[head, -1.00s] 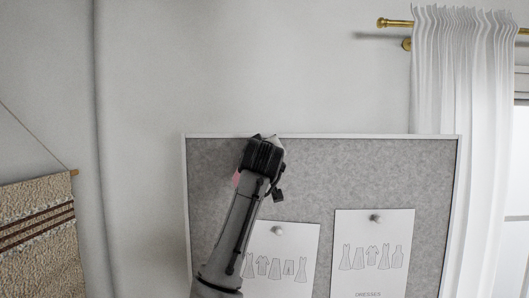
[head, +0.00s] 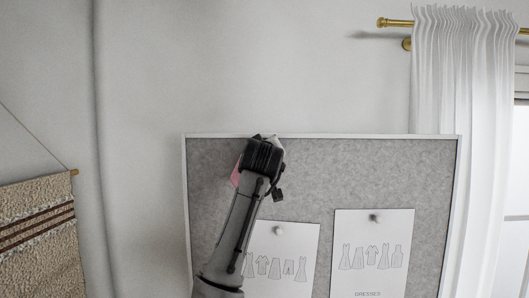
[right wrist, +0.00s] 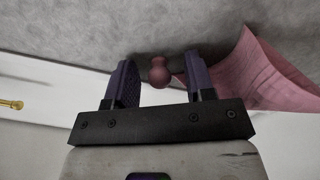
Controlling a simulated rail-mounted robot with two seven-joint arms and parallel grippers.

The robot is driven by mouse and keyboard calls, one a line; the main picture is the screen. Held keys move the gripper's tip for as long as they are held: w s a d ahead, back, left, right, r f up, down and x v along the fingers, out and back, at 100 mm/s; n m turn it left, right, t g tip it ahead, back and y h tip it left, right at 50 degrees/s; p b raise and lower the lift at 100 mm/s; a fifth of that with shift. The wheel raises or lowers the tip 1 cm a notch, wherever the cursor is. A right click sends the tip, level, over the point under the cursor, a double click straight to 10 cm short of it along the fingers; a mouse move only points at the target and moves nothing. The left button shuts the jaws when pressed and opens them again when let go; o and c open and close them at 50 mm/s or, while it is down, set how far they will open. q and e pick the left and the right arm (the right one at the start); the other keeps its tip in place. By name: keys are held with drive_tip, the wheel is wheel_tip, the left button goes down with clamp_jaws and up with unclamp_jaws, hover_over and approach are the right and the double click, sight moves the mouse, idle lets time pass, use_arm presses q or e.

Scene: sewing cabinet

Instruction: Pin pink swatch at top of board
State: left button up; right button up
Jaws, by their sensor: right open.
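The pink swatch (right wrist: 270,75) is against the grey pinboard (head: 330,165) near its top edge, with its free part curling off the surface in the right wrist view. In the head view only a sliver of the swatch (head: 236,178) shows left of my gripper. A reddish round-headed pin (right wrist: 159,72) stands at the board between my fingers. My right gripper (right wrist: 157,65) is open around the pin, with a gap on both sides. It also shows in the head view (head: 267,139). Whether the pin passes through the swatch is hidden. My left gripper is out of view.
Two pattern sheets (head: 285,240) (head: 375,250) are pinned lower on the board. A white curtain (head: 460,90) on a brass rod (head: 395,23) hangs at the right. A woven hanging (head: 40,235) is at the left. The upper right board is bare.

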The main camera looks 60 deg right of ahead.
drive_tip(key=shift+a, duration=0.1)
drive_tip(key=b+v, duration=0.5)
drive_tip(key=v, duration=0.8)
drive_tip(key=shift+s+a, duration=0.25)
